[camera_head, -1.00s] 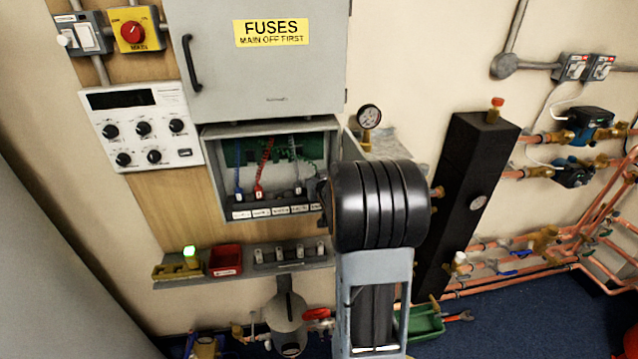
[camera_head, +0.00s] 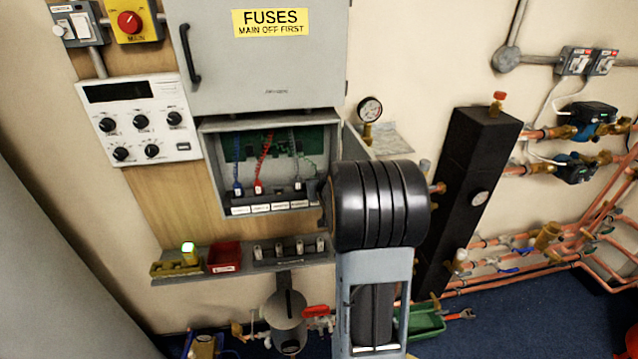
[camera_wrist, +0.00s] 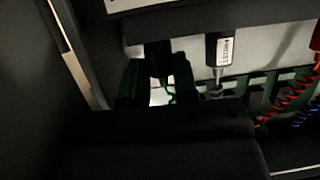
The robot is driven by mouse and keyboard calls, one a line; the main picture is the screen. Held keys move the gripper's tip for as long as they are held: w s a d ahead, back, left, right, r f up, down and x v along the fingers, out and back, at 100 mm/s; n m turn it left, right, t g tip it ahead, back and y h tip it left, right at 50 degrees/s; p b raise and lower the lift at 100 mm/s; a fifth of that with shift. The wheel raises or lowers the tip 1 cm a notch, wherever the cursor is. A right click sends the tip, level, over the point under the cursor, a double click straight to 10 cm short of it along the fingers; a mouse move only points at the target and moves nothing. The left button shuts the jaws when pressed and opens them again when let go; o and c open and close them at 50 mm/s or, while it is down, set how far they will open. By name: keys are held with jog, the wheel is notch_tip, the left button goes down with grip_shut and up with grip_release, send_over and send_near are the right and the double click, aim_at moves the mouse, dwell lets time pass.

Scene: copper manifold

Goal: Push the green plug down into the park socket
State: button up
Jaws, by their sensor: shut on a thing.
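The green plug's coiled cord (camera_head: 309,164) runs to the right side of the open fuse compartment (camera_head: 215,165) in the head view. The plug itself is hidden there behind my arm. In the very dark wrist view, my gripper (camera_wrist: 158,72) is shut on the green plug, with green parts of it or its cord (camera_wrist: 171,88) showing around the jaws. A grey plug (camera_wrist: 219,50) stands beside it, apart from the jaws. I cannot make out the park socket or how deep the plug sits.
The blue plug (camera_head: 237,188), red plug (camera_head: 259,186) and grey plug stand in a row above white labels (camera_head: 258,209).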

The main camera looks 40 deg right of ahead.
jog(key=o, duration=1)
jog(key=p+v, duration=0.1)
jog(key=v, duration=1.2)
jog(key=shift+s+a+r, duration=0.15)
jog(key=shift+s+a, duration=0.05)
jog(key=shift+s, duration=0.15)
